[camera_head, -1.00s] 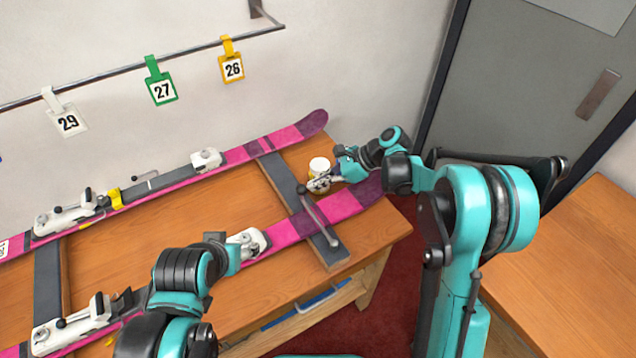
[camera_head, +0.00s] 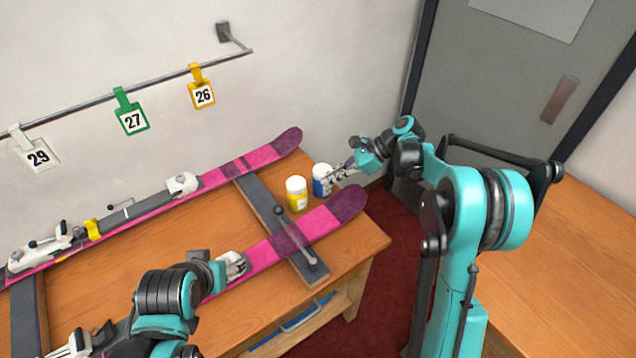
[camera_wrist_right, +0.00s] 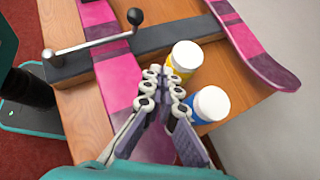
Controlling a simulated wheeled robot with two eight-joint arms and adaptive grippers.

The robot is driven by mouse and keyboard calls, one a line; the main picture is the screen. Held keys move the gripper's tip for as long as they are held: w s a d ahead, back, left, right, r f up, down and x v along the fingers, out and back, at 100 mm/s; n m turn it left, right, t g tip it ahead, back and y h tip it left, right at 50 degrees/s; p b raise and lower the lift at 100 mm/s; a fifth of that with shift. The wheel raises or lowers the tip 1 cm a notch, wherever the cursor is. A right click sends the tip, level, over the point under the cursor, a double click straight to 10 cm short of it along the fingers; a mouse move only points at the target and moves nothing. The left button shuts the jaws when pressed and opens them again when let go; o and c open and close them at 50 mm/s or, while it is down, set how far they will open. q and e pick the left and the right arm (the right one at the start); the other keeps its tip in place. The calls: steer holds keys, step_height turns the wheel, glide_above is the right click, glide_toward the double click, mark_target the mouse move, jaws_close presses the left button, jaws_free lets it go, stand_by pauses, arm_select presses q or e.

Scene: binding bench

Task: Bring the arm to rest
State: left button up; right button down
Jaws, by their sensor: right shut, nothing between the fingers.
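A yellow bottle with a white cap (camera_head: 296,194) stands to the left of the blue one. In the wrist view, the yellow bottle (camera_wrist_right: 184,60) is beyond the fingertips and the blue bottle (camera_wrist_right: 208,104) is to their right.
Two pink skis lie on the wooden bench, the far one (camera_head: 260,155) and the near one (camera_head: 335,210), across a dark bar with a clamp lever (camera_head: 290,235). Numbered tags hang from a wall rail (camera_head: 160,82). Another wooden table (camera_head: 570,260) stands at right.

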steer(key=s+d+r+n+t+h, duration=0.1)
steer(key=s+r+n+t+h, duration=0.2)
steer(key=s, duration=0.4)
steer(key=s+d+r+n+h, duration=0.2)
steer(key=s+r+n+h, duration=0.1)
steer(key=s+n, duration=0.25)
steer(key=s+d+f+n+t+h, duration=0.1)
steer(key=s+d+n+t+h, duration=0.1)
steer(key=s+n, duration=0.3)
steer(key=s+d+f+n+t+h, duration=0.1)
steer(key=s+d+n, duration=0.3)
steer(key=s, duration=0.5)
steer(key=shift+f+n+t+h, duration=0.15)
steer(key=shift+n+t+h, duration=0.3)
steer(key=shift+h, duration=0.15)
